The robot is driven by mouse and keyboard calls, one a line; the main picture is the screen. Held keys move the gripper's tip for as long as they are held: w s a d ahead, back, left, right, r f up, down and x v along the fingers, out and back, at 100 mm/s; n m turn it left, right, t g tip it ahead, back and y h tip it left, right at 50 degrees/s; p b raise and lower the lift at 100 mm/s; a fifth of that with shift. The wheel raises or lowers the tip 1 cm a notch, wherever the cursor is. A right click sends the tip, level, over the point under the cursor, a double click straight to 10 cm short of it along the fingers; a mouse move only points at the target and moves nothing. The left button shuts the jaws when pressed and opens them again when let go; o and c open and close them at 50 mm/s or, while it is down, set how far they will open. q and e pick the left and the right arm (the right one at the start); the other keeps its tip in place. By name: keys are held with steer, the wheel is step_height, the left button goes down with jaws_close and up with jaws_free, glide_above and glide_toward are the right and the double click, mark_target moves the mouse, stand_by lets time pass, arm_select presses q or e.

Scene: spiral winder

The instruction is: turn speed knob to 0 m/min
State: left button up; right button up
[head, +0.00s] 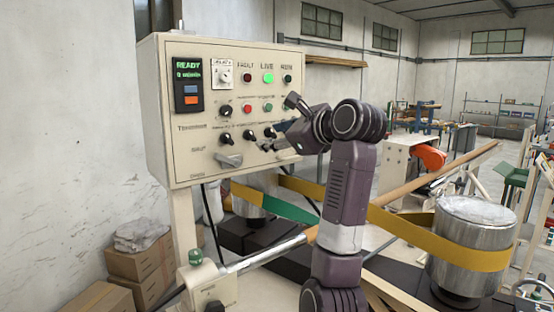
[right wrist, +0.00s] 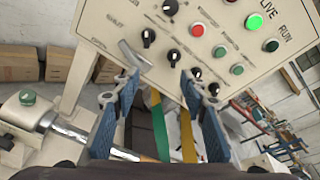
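The control panel (head: 185,150) is a cream box with knobs, buttons and lamps. Its display (head: 188,84) says READY, with a small line below that seems to read 0 m/min. Several black knobs sit on the lower face, among them a left knob (head: 225,138), a middle knob (head: 248,135) and a right knob (head: 270,132). Their labels are too small to tell which is the speed knob. My right gripper (head: 276,140) is close to the panel's lower right. In the right wrist view the gripper (right wrist: 158,78) is open and empty, with a black knob (right wrist: 173,55) just beyond its fingertips. My left gripper is out of view.
A grey lever (head: 228,159) sticks out low on the panel. The green LIVE lamp (head: 268,78) is lit. A metal roll (head: 470,245) with a yellow band (head: 425,235) is at right. Cardboard boxes (head: 140,262) stand at lower left.

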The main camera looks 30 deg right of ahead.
steer(key=f, duration=0.2)
steer(key=f+n, duration=0.1)
steer(key=f+n+g, duration=0.1)
steer(key=f, duration=0.1)
steer(key=shift+a+f, duration=0.3)
steer(key=shift+a, duration=0.05)
